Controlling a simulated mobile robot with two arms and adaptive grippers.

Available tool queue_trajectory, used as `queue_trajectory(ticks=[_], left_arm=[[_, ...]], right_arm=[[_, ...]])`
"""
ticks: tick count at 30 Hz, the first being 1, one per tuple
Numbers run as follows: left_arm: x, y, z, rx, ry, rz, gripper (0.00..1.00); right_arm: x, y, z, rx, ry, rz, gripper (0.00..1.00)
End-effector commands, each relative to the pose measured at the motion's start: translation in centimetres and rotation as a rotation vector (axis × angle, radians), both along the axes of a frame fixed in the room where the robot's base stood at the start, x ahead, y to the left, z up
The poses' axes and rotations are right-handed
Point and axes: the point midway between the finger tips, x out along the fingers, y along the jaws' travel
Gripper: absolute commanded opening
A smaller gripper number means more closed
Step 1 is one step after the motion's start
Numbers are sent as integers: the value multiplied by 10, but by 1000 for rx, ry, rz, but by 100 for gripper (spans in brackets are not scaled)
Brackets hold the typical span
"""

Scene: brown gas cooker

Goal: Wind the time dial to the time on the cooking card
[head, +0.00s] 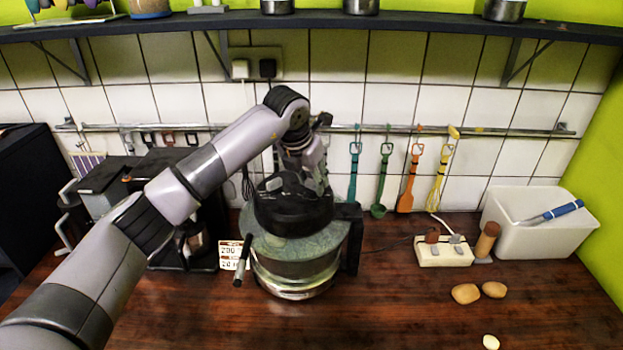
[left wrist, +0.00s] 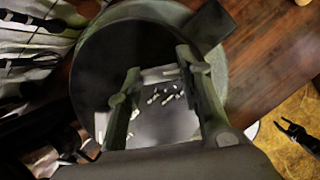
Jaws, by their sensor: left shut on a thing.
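The cooker (head: 290,268) stands on the wooden worktop, a round pot-like body with a glassy green top rim and a black upper part. The cooking card (head: 231,254) is beside its left side; its print looks like "200" above "20", too small to be sure. My left gripper (left wrist: 160,86) is over the cooker's top, its fingers closed on what seems to be the time dial (left wrist: 160,76). White marks show on the dark face between the fingers. The dial's setting cannot be read. My right gripper (left wrist: 284,123) shows small at the right of the wrist view, fingers apart and empty.
A black handle (head: 243,260) sticks out at the cooker's left. A power strip (head: 444,250), potatoes (head: 466,293) and a white bin (head: 540,228) stand to the right. Utensils hang from a wall rail (head: 340,130) behind. The front right worktop is mostly clear.

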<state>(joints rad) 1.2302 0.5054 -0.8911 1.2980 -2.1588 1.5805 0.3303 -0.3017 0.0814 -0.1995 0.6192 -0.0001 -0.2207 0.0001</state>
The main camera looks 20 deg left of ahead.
Motion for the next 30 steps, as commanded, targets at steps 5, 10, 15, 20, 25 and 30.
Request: queue_trajectory(ticks=[5, 10, 15, 20, 25, 30], left_arm=[[0, 0, 0, 0, -1, 0, 12], [0, 0, 0, 0, -1, 0, 5], [0, 0, 0, -1, -1, -19, 5], [1, 1, -1, -1, -2, -76, 5], [1, 2, -2, -1, -2, -189, 5], [2, 3, -1, -1, -3, -342, 5]], right_arm=[[2, 0, 0, 1, -3, 0, 34], [2, 0, 0, 1, -3, 0, 34], [2, 0, -2, 1, -4, 0, 34], [2, 0, -9, 1, -4, 0, 34], [3, 1, -18, 1, -4, 0, 34], [3, 1, -26, 2, -4, 0, 34]])
